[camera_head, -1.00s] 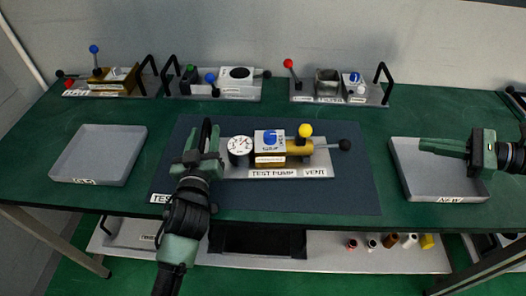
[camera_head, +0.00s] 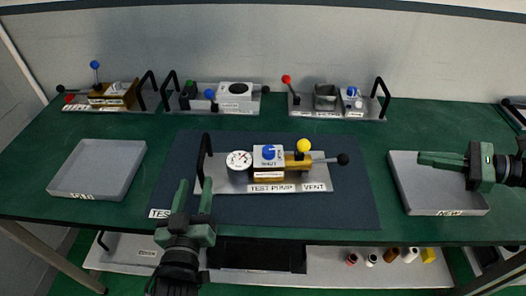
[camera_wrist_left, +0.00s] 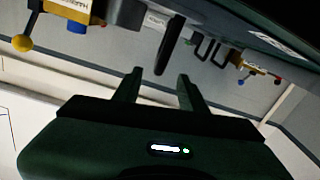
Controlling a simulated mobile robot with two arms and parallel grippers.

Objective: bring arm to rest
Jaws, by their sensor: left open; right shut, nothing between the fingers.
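My left gripper (camera_head: 194,197) is open and empty at the front of the dark test mat (camera_head: 330,205), near its left corner. It stands apart from and in front of the black handle (camera_head: 206,157) at the left end of the test pump unit (camera_head: 270,186). In the left wrist view the open fingers (camera_wrist_left: 158,86) show with that black handle (camera_wrist_left: 170,45) beyond them and nothing between them. My right gripper (camera_head: 443,161) is shut and empty, above the grey tray labelled NEW (camera_head: 430,200) at the right.
An empty grey tray (camera_head: 98,168) sits at the left. Along the back stand a unit with a blue lever (camera_head: 106,98), a middle unit (camera_head: 222,98) and a unit with a red lever (camera_head: 335,102). A shelf under the table (camera_head: 330,265) holds several small parts.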

